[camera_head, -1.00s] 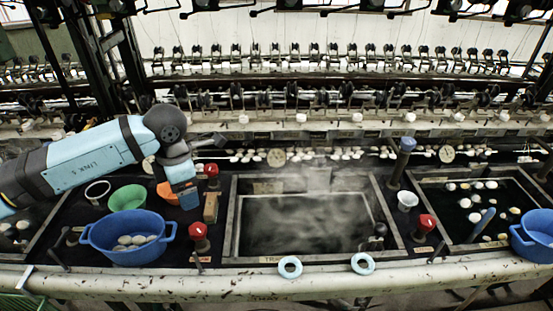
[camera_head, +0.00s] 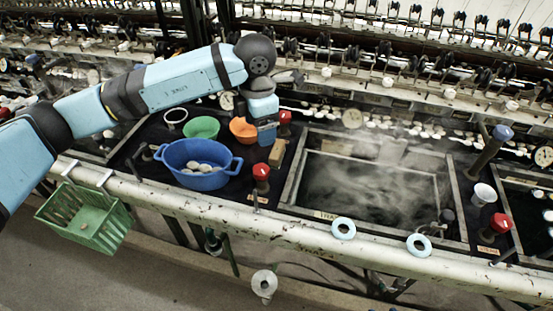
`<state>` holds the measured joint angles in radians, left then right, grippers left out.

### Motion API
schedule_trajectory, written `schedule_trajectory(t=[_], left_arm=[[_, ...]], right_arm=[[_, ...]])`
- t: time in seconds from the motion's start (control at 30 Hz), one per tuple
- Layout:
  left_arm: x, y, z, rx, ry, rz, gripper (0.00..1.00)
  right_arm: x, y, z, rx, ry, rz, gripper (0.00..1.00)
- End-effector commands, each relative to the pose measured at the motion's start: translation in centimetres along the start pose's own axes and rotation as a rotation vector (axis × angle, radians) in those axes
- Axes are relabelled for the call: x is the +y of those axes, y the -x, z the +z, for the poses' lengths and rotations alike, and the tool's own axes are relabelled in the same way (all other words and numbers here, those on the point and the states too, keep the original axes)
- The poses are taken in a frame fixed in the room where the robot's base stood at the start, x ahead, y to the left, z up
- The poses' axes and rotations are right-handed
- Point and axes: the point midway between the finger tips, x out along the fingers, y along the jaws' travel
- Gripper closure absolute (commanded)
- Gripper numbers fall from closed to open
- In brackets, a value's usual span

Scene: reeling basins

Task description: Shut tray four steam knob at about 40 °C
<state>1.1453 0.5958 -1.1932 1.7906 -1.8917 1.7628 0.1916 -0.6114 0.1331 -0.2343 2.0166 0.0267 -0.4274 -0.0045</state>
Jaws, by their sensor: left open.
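The steaming basin (camera_head: 365,190) fills the middle, with a partly readable "TRA" label on its front rim. A red knob (camera_head: 261,171) stands at its front left corner and another red knob (camera_head: 285,116) at its back left. A third red knob (camera_head: 500,223) stands to its right. I cannot read which belongs to tray four. A round dial (camera_head: 352,117) is behind the basin; its reading is too small to tell. My left gripper (camera_head: 267,133) is open, pointing down beside the back left knob, apart from the front one. My right gripper is out of view.
Left of the basin are a blue tub (camera_head: 200,178) with pale cocoons, a green bowl (camera_head: 202,127), an orange bowl (camera_head: 243,129) and a wooden block (camera_head: 277,152). Two light blue rings (camera_head: 343,228) lie on the front rail. A green basket (camera_head: 84,216) hangs at left.

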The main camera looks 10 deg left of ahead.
Motion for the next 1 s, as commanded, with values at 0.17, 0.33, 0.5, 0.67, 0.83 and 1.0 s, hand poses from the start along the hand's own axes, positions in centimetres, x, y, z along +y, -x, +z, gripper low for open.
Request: schedule_trajectory(t=[0.17,0.33,0.5,0.67,0.83,1.0], left_arm=[[0.1,-0.6,-0.3,0.001,0.247,-0.004,0.27],[0.2,-1.2,-0.4,0.004,0.3,-0.003,0.27],[0.1,-4.3,-0.5,0.006,0.298,-0.005,0.27],[0.1,-7.9,-0.5,0.006,0.297,-0.004,0.27],[0.1,-11.1,-0.4,0.005,0.295,-0.004,0.27],[0.1,-13.1,-0.4,0.003,0.295,-0.003,0.27]], right_arm=[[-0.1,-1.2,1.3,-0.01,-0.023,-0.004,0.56],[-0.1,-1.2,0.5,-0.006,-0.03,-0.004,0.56],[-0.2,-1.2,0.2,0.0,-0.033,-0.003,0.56],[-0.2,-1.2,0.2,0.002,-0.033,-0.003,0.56],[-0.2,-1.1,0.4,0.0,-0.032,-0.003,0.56],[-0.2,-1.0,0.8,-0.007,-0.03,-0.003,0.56]])
